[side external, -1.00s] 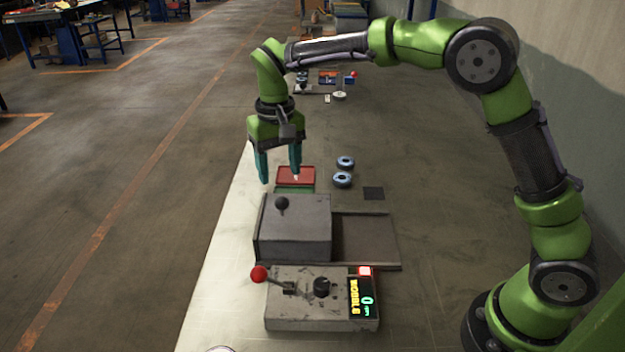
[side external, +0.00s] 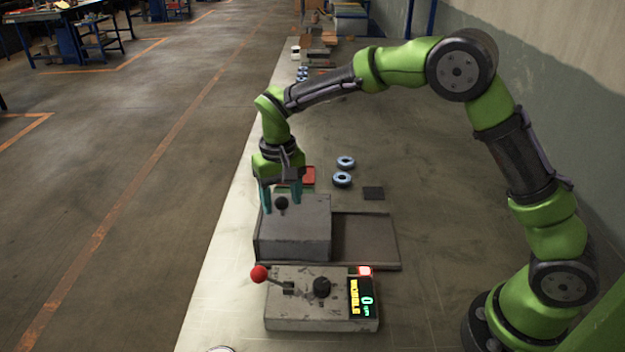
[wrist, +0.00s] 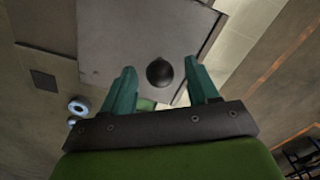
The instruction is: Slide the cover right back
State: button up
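The cover (side external: 300,233) is a grey box-shaped hood on the left part of its base, with a dark track (side external: 365,238) bare to its right. A black ball knob (side external: 281,203) stands on top of the cover. My gripper (side external: 281,208) is open at the knob, one teal finger to each side of it in the side view. In the wrist view the cover (wrist: 125,45) fills the upper middle. The knob (wrist: 160,72) shows just beyond the open fingertips (wrist: 160,75), with gaps on both sides. I cannot tell whether the fingers reach down around it.
A control box (side external: 310,300) with a red-balled lever (side external: 259,273), black dial and lit display stands in front. The table to the right is clear.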

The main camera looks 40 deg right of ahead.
jog(key=c, duration=0.8)
jog(key=shift+o, duration=0.2)
jog(key=s+d, duration=0.9)
jog(key=d, duration=0.1)
jog(key=shift+s, duration=0.4)
jog(key=o, duration=0.8)
jog(key=shift+s, duration=0.1)
notch_tip(320, 180, up, 8)
dwell(0.5)
jog(key=s+r+t+y, duration=0.1)
jog(key=s+r+t, duration=0.2)
jog(key=s, duration=0.4)
jog(key=s+a+r+m+t+y, duration=0.1)
jog(key=s+r+t, duration=0.2)
jog(key=s, duration=0.3)
jog(key=shift+s+a+r+t, duration=0.15)
jog(key=shift+s+r+t, duration=0.25)
jog(key=shift+t, duration=0.2)
